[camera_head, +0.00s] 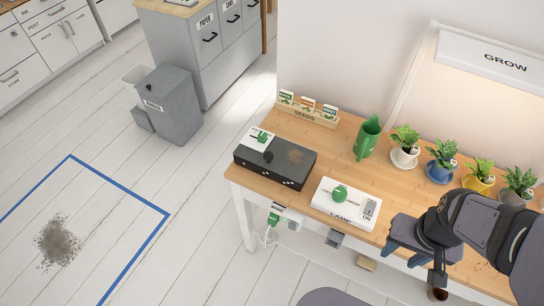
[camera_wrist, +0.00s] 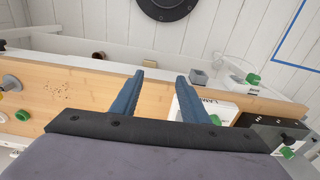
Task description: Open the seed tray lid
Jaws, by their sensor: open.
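The seed tray appears to be the low black box (camera_head: 262,172) at the left end of the desk. The top looks closed. The box also shows at the right edge of the wrist view (camera_wrist: 262,123). My gripper (camera_head: 400,255) is at the desk's front edge, well to the right of the box. In the wrist view my gripper (camera_wrist: 160,76) has its two blue fingers apart with nothing between them.
A white lamp box (camera_head: 335,211) with a green knob and a switch lies between my gripper and the black box. Behind are a seed packet rack (camera_head: 307,116), a green watering can (camera_head: 367,139) and several potted plants. A GROW shelf (camera_head: 495,58) overhangs the right.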

